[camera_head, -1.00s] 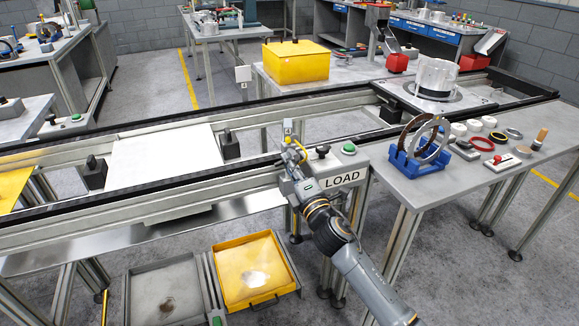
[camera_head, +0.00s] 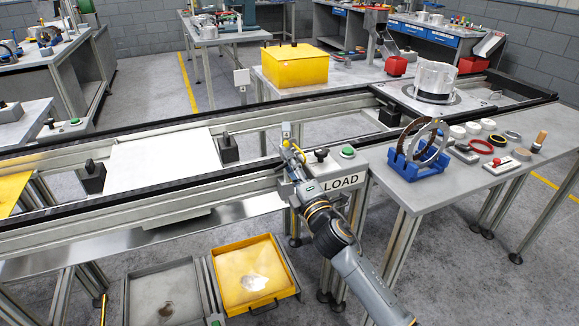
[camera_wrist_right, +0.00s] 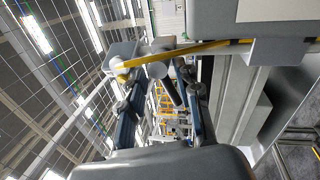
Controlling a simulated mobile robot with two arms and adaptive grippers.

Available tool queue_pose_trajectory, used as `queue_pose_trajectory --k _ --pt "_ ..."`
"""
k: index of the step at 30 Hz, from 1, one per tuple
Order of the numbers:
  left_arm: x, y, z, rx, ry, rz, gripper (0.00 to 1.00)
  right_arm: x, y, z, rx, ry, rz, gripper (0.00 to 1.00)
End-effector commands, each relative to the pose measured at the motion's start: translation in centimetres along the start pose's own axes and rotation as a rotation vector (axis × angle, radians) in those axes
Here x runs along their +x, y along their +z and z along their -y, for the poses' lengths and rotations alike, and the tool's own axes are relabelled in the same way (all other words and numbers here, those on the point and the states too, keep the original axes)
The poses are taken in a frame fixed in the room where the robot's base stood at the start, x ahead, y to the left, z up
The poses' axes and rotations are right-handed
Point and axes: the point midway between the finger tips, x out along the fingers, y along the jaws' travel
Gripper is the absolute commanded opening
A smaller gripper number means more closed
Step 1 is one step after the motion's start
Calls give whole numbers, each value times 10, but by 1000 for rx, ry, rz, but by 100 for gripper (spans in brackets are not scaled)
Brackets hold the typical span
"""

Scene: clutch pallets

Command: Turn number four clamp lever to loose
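The clamp marked with a small yellow "4" tag (camera_head: 286,130) stands on the front rail of the conveyor, left of the LOAD box. My right gripper (camera_head: 291,153) is at this clamp, just below the tag. In the right wrist view, a yellow bar (camera_wrist_right: 200,48) crosses in front of the fingertips. My right gripper's two fingers (camera_wrist_right: 164,75) stand apart there, with a dark grey cylinder (camera_wrist_right: 170,90) between them. I cannot tell whether they touch the bar or cylinder. My left gripper is not in view.
The LOAD box (camera_head: 345,170) with a black knob and green button is close to my right gripper. A side table (camera_head: 425,195) holds rings in a blue stand. A white plate (camera_head: 165,160) spans the rails.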

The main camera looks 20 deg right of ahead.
Motion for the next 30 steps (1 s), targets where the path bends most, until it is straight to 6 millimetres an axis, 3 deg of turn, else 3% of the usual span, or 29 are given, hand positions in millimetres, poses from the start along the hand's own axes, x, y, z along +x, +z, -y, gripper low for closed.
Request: queue_pose_trajectory --k 8,21,30 --pt "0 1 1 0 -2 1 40 -9 -2 2 2 -3 -5 33" --pt "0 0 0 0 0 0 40 -92 0 3 3 -5 -1 33" --pt "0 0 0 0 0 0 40 -119 2 2 2 -2 1 33"
